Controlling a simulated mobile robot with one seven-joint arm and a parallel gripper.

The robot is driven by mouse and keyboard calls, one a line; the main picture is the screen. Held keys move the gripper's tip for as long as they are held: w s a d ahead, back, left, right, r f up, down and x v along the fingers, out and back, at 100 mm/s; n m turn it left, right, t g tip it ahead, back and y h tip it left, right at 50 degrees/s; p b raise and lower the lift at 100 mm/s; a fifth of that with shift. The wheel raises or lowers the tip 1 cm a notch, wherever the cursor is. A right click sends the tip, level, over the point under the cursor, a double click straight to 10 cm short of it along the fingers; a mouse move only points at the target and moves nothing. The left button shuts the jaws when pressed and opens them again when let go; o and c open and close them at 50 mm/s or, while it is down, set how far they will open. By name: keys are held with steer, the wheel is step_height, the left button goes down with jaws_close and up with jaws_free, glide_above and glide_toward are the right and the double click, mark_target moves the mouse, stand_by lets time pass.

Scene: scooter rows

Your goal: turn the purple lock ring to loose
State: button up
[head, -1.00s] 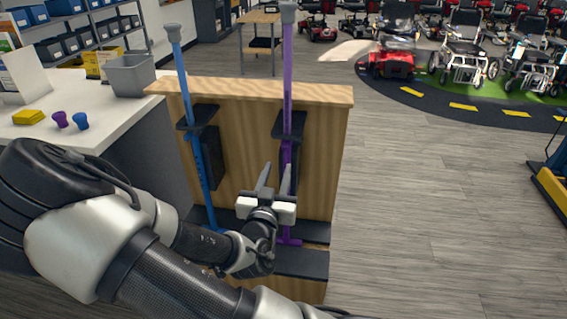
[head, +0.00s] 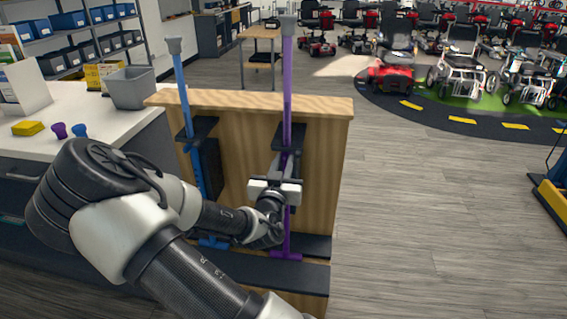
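The purple pole (head: 287,75) stands upright at the wooden panel, held by a black bracket (head: 289,136). I cannot make out the purple lock ring; the part of the pole where my gripper is lies partly hidden. My gripper (head: 281,167) is at the pole just below the bracket, with its fingers pointing at the pole. The fingers are small and dark against the bracket, so I cannot tell whether they are closed on anything.
A blue pole (head: 184,95) leans in its own bracket to the left. The wooden panel (head: 232,105) stands behind both. A white counter (head: 80,108) at left bears a grey bin (head: 133,88), a yellow block (head: 27,128) and two knobs.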

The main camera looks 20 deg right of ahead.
jaws_close()
steer(key=shift+s+d, duration=0.1)
steer(key=shift+s+d+n+t+y+b, duration=0.1)
steer(key=shift+d+n+t+y+b, duration=0.55)
steer(key=shift+n+y, duration=1.45)
steer(key=shift+s+d+n+t+y+b, duration=0.15)
steer(key=shift+d+n+y+b, duration=1)
steer(key=shift+y, duration=1.75)
steer(key=shift+s+d+n+t+y+b, duration=0.1)
steer(key=shift+d+n+t+y+b, duration=0.4)
steer(key=shift+n+y+b, duration=1.5)
steer(key=shift+d+y+p, duration=0.1)
steer(key=shift+y+p, duration=0.5)
steer(key=shift+p, duration=0.15)
